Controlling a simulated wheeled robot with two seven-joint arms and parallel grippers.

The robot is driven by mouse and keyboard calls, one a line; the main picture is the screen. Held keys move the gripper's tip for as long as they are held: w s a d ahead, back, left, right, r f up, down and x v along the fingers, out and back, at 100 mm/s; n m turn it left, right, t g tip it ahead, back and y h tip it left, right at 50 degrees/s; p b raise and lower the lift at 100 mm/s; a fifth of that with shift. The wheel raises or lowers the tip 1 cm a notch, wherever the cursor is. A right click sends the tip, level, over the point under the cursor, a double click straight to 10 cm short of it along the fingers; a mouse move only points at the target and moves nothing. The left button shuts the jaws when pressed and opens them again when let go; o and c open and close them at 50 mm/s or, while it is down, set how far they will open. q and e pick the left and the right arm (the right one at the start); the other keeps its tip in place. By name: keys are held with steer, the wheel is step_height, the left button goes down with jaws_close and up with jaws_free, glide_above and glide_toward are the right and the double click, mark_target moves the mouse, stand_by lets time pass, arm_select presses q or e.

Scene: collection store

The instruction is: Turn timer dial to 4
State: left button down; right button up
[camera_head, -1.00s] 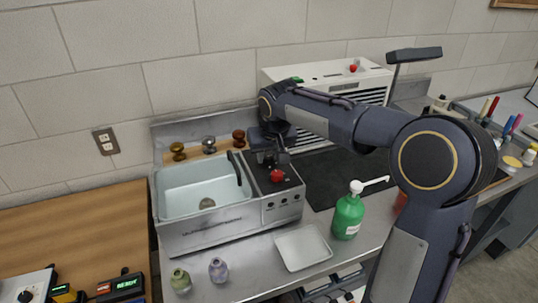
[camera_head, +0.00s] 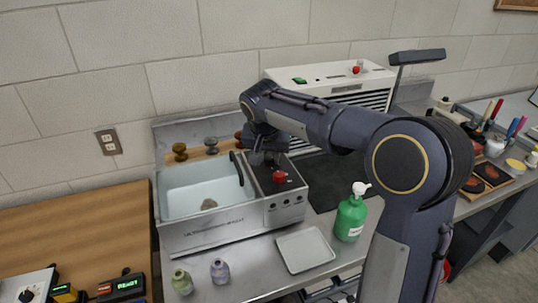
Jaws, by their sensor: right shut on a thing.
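The sink-like ultrasonic cleaner (camera_head: 205,236) stands on the steel counter, with a dark control panel (camera_head: 294,178) along its right side. A red knob (camera_head: 279,177) sits on the panel in front of my right gripper. My right gripper (camera_head: 264,160) points down at the rear part of the panel and is shut on what appears to be the timer dial. The gripper and wrist hide that dial, and I cannot read its setting. My left gripper is not in view.
A green pump bottle (camera_head: 350,217) and a pale tray (camera_head: 305,249) stand in front and to the right. Two small bottles (camera_head: 182,281) (camera_head: 220,271) stand at the front. A white appliance (camera_head: 318,78) is behind my arm. A black handle (camera_head: 237,168) rises close left of the gripper.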

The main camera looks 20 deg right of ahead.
steer(key=o, duration=1)
steer(key=shift+r, duration=0.1)
steer(key=v, duration=0.7)
steer(key=shift+r, duration=0.3)
steer(key=shift+s, duration=0.2)
